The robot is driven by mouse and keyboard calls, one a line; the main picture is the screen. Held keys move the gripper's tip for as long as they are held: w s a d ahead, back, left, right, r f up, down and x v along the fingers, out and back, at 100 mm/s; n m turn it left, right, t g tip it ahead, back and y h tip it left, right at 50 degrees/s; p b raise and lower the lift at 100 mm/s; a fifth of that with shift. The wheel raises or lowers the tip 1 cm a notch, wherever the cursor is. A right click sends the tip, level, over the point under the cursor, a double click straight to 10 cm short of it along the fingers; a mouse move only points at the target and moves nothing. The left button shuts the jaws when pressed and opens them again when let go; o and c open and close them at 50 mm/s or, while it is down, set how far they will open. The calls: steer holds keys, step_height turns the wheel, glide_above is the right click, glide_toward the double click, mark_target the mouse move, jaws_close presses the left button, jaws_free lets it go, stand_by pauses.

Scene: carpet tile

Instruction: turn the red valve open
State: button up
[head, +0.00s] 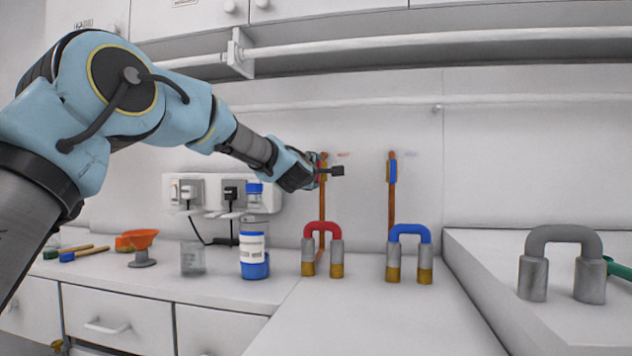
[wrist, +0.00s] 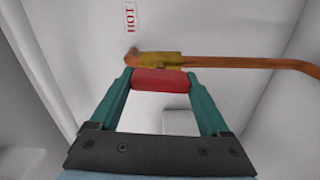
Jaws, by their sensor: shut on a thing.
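The red valve handle (wrist: 160,80) lies between the two fingertips of my gripper (wrist: 160,84) in the wrist view, in front of a brass valve body on a copper pipe (wrist: 225,62). A red HOT label (wrist: 130,17) is on the wall beside it. In the head view my gripper (head: 318,171) is at the red valve (head: 321,162) on the left copper pipe. The fingers are shut on the red handle. My gripper partly hides the valve in the head view.
A blue valve (head: 392,170) sits on the right copper pipe. Red (head: 322,229) and blue (head: 409,232) U-shaped pieces stand below. A white rail (head: 400,41) runs above.

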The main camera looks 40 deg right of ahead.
steer(key=shift+n+b, duration=0.35)
steer(key=shift+n, duration=0.35)
steer(key=o, duration=1.2)
steer(key=shift+a, duration=0.1)
steer(key=b+v, duration=0.3)
steer(key=v, duration=0.7)
steer(key=shift+s+a+f+b, duration=0.1)
steer(key=shift+s+a+b, duration=0.05)
steer(key=shift+a+b, duration=0.2)
